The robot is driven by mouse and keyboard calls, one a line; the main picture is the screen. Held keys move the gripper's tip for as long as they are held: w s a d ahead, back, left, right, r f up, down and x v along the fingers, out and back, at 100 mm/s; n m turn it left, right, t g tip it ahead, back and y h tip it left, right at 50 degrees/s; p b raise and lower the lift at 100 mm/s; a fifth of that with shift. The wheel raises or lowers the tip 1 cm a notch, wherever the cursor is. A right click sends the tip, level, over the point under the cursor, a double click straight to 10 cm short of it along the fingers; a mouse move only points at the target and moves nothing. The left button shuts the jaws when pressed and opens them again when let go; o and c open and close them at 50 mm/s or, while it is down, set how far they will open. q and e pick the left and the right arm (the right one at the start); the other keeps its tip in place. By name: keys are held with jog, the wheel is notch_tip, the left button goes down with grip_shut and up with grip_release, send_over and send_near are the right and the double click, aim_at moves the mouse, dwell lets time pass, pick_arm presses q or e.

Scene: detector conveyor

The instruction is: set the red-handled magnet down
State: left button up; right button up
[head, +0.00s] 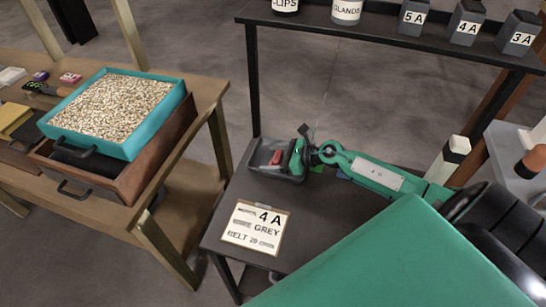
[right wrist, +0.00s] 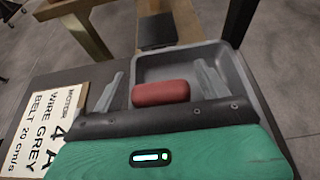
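The red-handled magnet shows as a rounded red handle (right wrist: 160,92) in the right wrist view and as a small red shape (head: 276,157) in the head view. It appears to lie in the grey tray (right wrist: 232,62), also seen in the head view (head: 290,177), at the back left corner of the dark table. My right gripper (right wrist: 160,82) is over the tray's right side in the head view (head: 297,152). Its two fingers stand apart on either side of the handle, with gaps visible. The magnet's underside is hidden. My left gripper is not in view.
A card reading 4A, grey, belt 20 (head: 256,226) lies on the dark table (head: 222,236). A shelf (head: 390,37) with labelled containers stands behind. A wooden bench on the left holds a teal tray (head: 160,122) of pale granules.

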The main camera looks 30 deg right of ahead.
aim_at(281, 157)
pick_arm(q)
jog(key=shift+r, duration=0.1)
pick_arm(e)
jog(key=shift+s+d+r, duration=0.1)
jog(key=b+v, duration=0.1)
jog(key=v, duration=0.3)
jog(key=shift+s+d, duration=0.2)
jog(key=shift+s, duration=0.1)
jog(key=b+v, duration=0.1)
jog(key=v, duration=0.4)
jog(key=shift+s+d+r, duration=0.2)
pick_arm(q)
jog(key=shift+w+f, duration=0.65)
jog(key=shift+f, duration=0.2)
pick_arm(e)
jog(key=shift+s+d+r, duration=0.4)
jog(key=shift+s, duration=0.05)
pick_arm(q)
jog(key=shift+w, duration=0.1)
